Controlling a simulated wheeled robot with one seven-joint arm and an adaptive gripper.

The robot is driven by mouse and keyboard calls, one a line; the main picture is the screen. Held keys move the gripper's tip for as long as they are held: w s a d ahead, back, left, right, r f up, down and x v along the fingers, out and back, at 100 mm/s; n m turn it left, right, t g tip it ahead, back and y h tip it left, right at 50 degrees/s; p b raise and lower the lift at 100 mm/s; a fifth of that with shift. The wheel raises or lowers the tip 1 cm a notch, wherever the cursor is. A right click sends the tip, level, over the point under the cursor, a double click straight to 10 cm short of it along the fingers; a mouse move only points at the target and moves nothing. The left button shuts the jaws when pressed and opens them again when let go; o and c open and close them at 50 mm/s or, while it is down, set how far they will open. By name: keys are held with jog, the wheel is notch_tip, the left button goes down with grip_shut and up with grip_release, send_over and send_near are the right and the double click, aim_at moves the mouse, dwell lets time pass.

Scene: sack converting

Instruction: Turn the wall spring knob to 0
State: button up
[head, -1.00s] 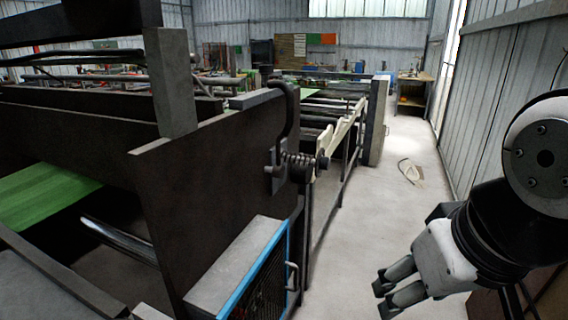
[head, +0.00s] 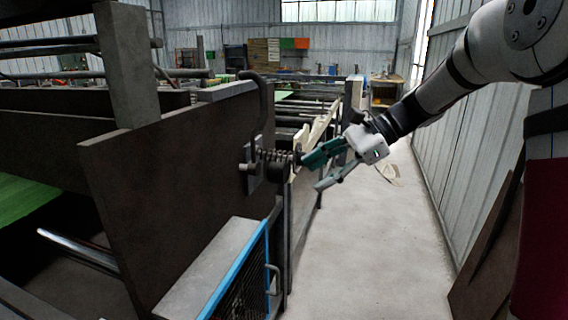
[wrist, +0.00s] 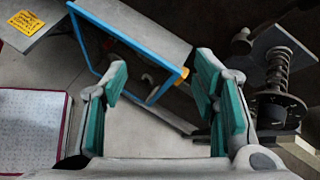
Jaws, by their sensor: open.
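The wall spring knob (head: 297,154) is a small dark round end on a coiled spring, which sticks out from a plate on the dark machine side wall. In the wrist view the spring (wrist: 277,72) and the dark disc-like knob (wrist: 281,110) lie at the right, outside my jaws. My gripper (head: 312,173) is open and empty, with teal finger pads, just right of the knob in the head view. One fingertip appears close to the knob there; I cannot tell whether they touch. In the wrist view the open jaws (wrist: 162,72) face the blue-edged box. No dial number is readable.
A grey box with a blue edge and mesh front (head: 238,275) stands below the knob. A curved dark hook (head: 262,95) rises above the spring. A pale rail (head: 318,130) runs behind my gripper. The aisle floor (head: 370,250) is clear; a corrugated wall (head: 450,170) bounds it.

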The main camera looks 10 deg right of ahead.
jog(key=w+d+f+m+t+y+b, duration=0.1)
jog(key=w+d+f+m+t+y, duration=0.25)
jog(key=w+d, duration=0.4)
jog(key=w+d+f+m+t+y+b, duration=0.1)
jog(key=w+d+f+m+t+y, duration=0.15)
jog(key=w+d+m, duration=0.45)
jog(key=w+a+n+p, duration=0.1)
jog(key=w+a, duration=0.4)
jog(key=a, duration=0.5)
jog(key=shift+a+n+h, duration=0.3)
jog(key=shift+a+n, duration=0.05)
jog(key=c, duration=1.2)
